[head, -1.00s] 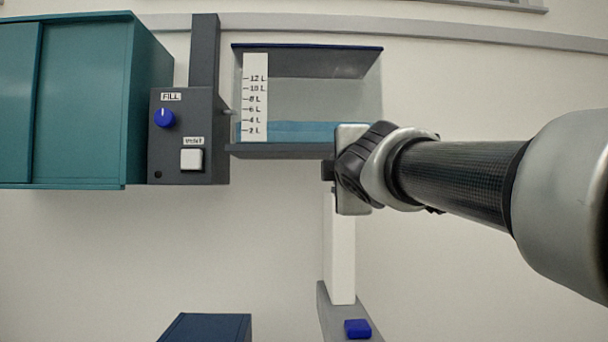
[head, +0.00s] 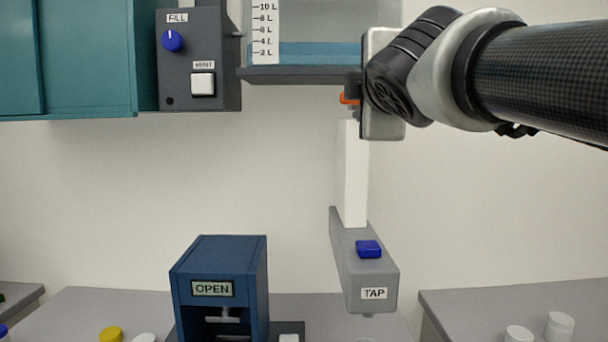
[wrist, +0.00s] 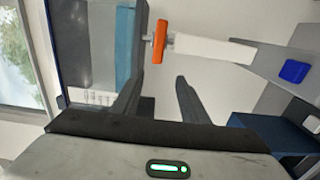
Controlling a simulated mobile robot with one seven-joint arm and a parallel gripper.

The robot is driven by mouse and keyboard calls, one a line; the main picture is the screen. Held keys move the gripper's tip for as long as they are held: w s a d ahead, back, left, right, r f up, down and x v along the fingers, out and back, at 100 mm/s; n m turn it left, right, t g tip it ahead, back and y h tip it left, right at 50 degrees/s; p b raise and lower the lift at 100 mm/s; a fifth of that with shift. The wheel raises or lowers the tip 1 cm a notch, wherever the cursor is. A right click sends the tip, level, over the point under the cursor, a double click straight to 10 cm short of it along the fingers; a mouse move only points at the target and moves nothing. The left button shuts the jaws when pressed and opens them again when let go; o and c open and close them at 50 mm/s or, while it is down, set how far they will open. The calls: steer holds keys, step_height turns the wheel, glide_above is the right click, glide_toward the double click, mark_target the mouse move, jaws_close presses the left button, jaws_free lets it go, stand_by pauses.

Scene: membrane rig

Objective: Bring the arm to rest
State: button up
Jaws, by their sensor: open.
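My gripper (wrist: 158,76) is open and empty, its two black fingers apart in the wrist view. An orange valve handle (wrist: 159,42) stands just beyond the fingertips, lying across the white pipe (wrist: 215,49), and looks apart from them. In the head view my gripper (head: 352,84) is in front of the tank's lower right corner, and part of the orange handle (head: 348,99) shows beside it. My arm reaches in from the right. The tank (head: 325,20) holds blue water near the 4 L mark.
Left of the tank is a grey panel (head: 222,60) with a blue FILL knob and a white VENT button, beside a teal cabinet (head: 90,60). Below are a grey TAP arm (head: 370,275) with a blue button and a blue box (head: 218,262) reading OPEN. Open space lies right of the pipe.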

steer(key=s+d+f+m+g+h+p, duration=0.1)
steer(key=s+d+f+m+g+p, duration=0.3)
steer(key=f, duration=0.3)
steer(key=s+d+f+m+g+h+p, duration=0.1)
steer(key=s+d+f+m+g+p, duration=0.15)
steer(key=f+m, duration=0.3)
steer(key=s+a+f+m+g+y+p, duration=0.2)
steer(key=s+f+m+g+p, duration=0.2)
steer(key=s+f+m, duration=0.4)
steer(key=s+f+g, duration=0.1)
steer(key=s+f, duration=0.6)
steer(key=f, duration=0.1)
steer(key=shift+s+a+g, duration=0.25)
steer(key=shift+g, duration=0.1)
steer(key=shift+r+m, duration=0.1)
steer(key=shift+m, duration=0.15)
